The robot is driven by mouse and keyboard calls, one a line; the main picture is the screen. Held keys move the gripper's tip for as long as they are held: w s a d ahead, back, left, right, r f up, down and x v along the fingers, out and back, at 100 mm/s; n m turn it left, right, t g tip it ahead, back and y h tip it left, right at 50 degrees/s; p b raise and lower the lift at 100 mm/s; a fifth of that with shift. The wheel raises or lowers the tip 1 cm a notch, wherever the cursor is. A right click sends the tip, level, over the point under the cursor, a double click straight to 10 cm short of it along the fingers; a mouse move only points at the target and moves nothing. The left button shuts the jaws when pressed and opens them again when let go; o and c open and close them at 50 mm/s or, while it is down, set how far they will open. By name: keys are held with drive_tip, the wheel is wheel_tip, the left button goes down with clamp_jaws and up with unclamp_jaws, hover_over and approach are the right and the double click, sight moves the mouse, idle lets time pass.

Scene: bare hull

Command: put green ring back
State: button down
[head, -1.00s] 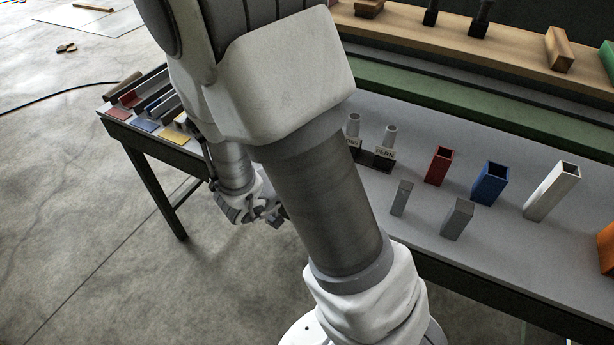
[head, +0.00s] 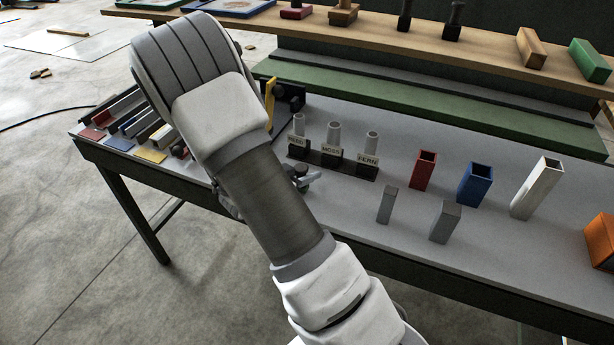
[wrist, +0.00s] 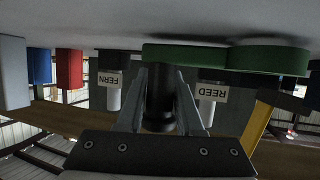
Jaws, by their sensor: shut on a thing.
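My gripper (head: 303,178) is in front of the stand (head: 330,160), partly hidden by my arm. The stand has three pale pegs labelled REED, MOSS and FERN. In the upside-down wrist view, my gripper (wrist: 161,78) is shut on a dark cylindrical piece (wrist: 160,100). The REED label (wrist: 209,91) and FERN label (wrist: 109,80) show on either side of the fingers; the MOSS label is hidden. Two flat green round shapes (wrist: 185,57) (wrist: 265,59) show beyond the fingertips. I cannot tell whether either is joined to the held piece. No green ring is clear in the head view.
A red tube (head: 423,171), a blue tube (head: 474,184) and a white tube (head: 536,188) stand right of the stand. Two grey blocks (head: 387,205) (head: 445,222) are nearer. An orange box (head: 602,242) is far right. Coloured plates and bars lie left.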

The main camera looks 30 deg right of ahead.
drive_tip(key=shift+f, duration=0.3)
drive_tip(key=c, duration=1)
unclamp_jaws()
drive_tip(key=shift+f, duration=0.1)
drive_tip(key=o, duration=0.4)
drive_tip(key=shift+o, duration=0.2)
